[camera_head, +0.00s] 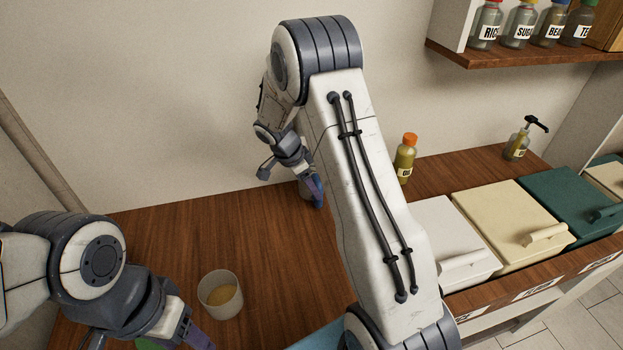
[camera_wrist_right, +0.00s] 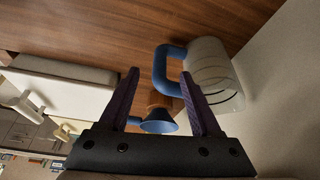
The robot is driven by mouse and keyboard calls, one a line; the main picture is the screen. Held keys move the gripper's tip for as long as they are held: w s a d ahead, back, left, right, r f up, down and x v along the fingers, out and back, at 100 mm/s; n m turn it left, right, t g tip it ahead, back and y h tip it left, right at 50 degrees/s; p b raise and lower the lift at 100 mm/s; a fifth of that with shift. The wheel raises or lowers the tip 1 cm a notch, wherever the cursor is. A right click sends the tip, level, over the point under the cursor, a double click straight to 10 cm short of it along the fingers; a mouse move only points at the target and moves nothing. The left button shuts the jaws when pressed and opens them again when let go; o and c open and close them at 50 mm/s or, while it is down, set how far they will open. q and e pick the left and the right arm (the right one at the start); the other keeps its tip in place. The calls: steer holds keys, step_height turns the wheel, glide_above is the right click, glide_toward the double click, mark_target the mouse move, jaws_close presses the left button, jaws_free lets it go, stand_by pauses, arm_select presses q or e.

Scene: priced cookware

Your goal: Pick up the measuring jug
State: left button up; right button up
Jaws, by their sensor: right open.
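The measuring jug (camera_wrist_right: 215,75) is a clear cylinder with a blue handle (camera_wrist_right: 163,72). In the right wrist view it lies in the upper right, with the handle toward my gripper. My right gripper (camera_wrist_right: 159,75) is open and empty. Its fingers appear on both sides of the handle in the picture; I cannot tell if the handle is between them in depth. In the head view my right gripper (camera_head: 315,190) is low over the counter, and my arm hides the jug. My left gripper (camera_head: 192,338) is at the bottom left, partly cut off.
A blue cone-shaped thing (camera_wrist_right: 158,124) shows near the right fingers. A translucent cup (camera_head: 220,294) with yellowish contents stands near my left gripper. An oil bottle (camera_head: 405,160) and lidded bins (camera_head: 510,222) are to the right. The wooden counter (camera_head: 175,235) is clear at left.

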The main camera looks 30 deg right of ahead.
mark_target(317, 207)
steer(key=shift+p+x, duration=0.9)
steer(key=shift+x, duration=2.1)
jaws_close()
steer(key=shift+r, duration=0.1)
